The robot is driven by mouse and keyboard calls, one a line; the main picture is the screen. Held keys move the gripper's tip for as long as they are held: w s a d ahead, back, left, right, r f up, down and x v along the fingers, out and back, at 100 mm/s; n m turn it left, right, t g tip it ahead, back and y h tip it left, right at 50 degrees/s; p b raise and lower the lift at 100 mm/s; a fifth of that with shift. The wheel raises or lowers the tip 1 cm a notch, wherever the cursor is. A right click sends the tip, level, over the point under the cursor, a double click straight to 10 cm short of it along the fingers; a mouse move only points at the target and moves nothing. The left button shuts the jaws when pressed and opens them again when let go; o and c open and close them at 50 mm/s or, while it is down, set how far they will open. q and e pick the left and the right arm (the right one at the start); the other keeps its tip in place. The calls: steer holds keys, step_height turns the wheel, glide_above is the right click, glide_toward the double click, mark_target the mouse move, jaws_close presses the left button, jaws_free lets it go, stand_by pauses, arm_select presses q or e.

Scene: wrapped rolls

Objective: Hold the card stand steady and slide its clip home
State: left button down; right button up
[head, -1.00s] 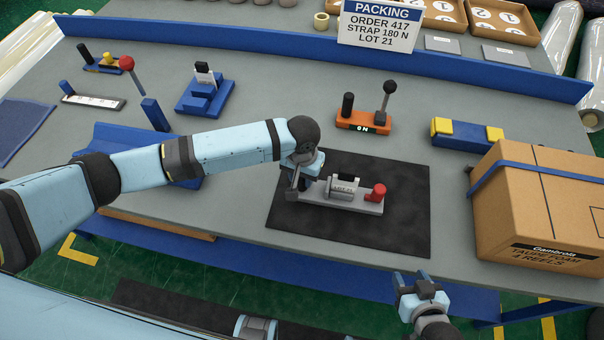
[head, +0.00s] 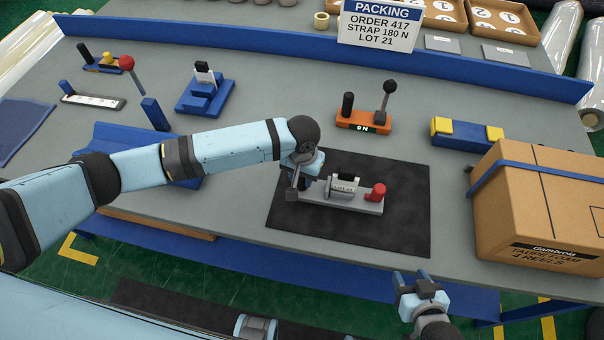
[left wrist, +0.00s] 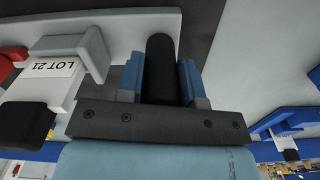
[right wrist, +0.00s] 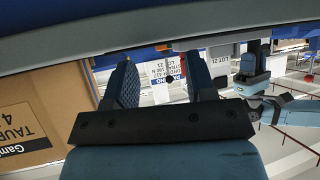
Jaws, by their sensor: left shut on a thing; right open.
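The card stand is a light grey base (head: 315,195) lying on a dark mat, with a card marked LOT 21 (head: 344,187) between grey uprights and a black-topped clip piece (head: 346,176). A red knob (head: 376,192) stands at its right end. My left gripper (head: 303,182) is shut on the black post at the stand's left end. In the left wrist view the blue fingers close on both sides of this black post (left wrist: 160,70), and the card (left wrist: 55,67) shows beside it. My right gripper (head: 420,284) is open and empty, in front of the table's near edge, apart from the stand.
A large cardboard box (head: 540,205) stands at the right. An orange block with a black lever (head: 364,121) and a blue block with yellow ends (head: 466,135) lie behind the mat (head: 400,235). A blue stand (head: 205,97) is further left. The mat's front part is clear.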

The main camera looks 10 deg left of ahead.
mark_target(380, 188)
steer(key=shift+o, duration=0.8)
steer(key=shift+g+y, duration=0.3)
steer(key=w+r, duration=0.1)
steer(key=w, duration=0.1)
steer(key=w+a+r, duration=0.2)
steer(key=w, duration=0.1)
steer(key=shift+w+a, duration=0.15)
steer(key=shift+w, duration=0.15)
steer(key=w+a+m+g, duration=0.1)
steer(key=w, duration=0.1)
steer(key=w+a+r+m+g, duration=0.1)
steer(key=w+a+m, duration=0.2)
steer(key=m, duration=0.1)
steer(key=shift+w+a+r+g+y, duration=0.15)
steer(key=shift+w+a+g+y, duration=0.15)
steer(key=shift+w+g, duration=0.1)
steer(key=w+a+r+m+g, duration=0.2)
steer(key=w+m, duration=0.1)
steer(key=shift+a, duration=0.15)
steer(key=w+r+m+g+h, duration=0.5)
steer(key=r+m+g, duration=0.1)
steer(key=r+m, duration=0.5)
steer(key=f, duration=1.2)
steer(key=shift+a+f, duration=0.1)
steer(key=shift+a, duration=0.15)
